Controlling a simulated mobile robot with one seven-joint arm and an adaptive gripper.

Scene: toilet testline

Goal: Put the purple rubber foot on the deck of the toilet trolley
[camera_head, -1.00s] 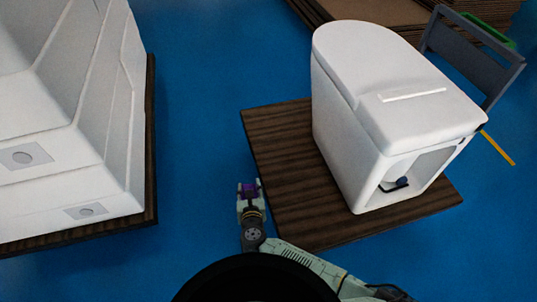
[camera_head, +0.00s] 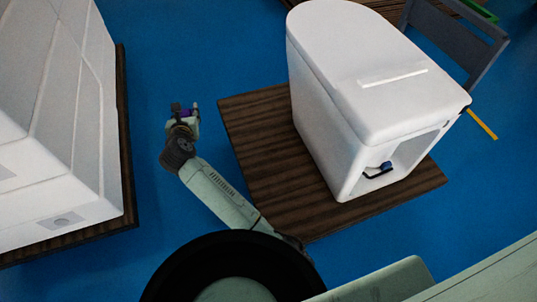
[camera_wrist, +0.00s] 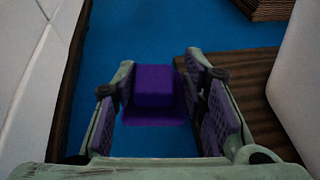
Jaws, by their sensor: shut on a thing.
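The purple rubber foot (camera_wrist: 153,86) is between the two fingers of my gripper (camera_wrist: 158,74) in the wrist view, with a wider flange below its block. In the head view the foot is a small purple patch (camera_head: 188,113) at the end of my gripper (camera_head: 184,111), partly hidden by the fingers. My gripper is shut on it, over blue floor, left of the toilet trolley. The trolley's brown ribbed deck (camera_head: 250,150) carries a white toilet (camera_head: 345,95). The deck's edge also shows right of my gripper in the wrist view (camera_wrist: 255,70).
A large white ceramic piece (camera_head: 60,120) stands on another brown board (camera_head: 128,180) at the left. Blue floor (camera_head: 180,60) lies open between the two boards. A grey trolley handle (camera_head: 455,45) rises behind the toilet. Stacked brown boards show at the top right of the wrist view (camera_wrist: 268,8).

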